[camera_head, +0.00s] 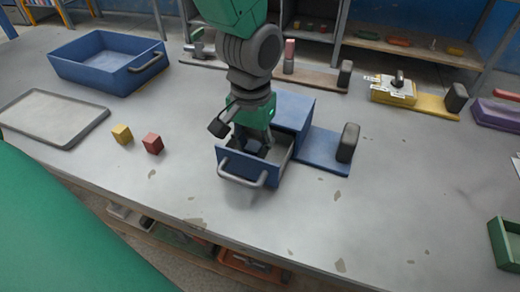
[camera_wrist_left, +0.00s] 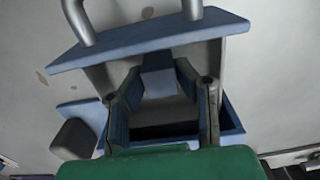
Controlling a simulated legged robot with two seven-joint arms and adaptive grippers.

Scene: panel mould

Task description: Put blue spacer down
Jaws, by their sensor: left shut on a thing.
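My left gripper (camera_head: 255,147) reaches down into the open blue drawer (camera_head: 232,163) of a small blue cabinet (camera_head: 294,108). In the left wrist view its two fingers close on the blue spacer (camera_wrist_left: 158,82), a blue block between the fingertips. The spacer is inside the drawer's outline, near the front panel (camera_wrist_left: 150,44). I cannot tell whether it touches the drawer floor. In the head view the gripper mostly hides the spacer. My right gripper is not in view.
A yellow cube (camera_head: 122,134) and a red cube (camera_head: 153,143) lie left of the drawer. Near them are a grey tray (camera_head: 60,140) and a blue bin (camera_head: 85,80). A dark upright block (camera_head: 348,142) stands right of the cabinet. The table's front right is mostly clear.

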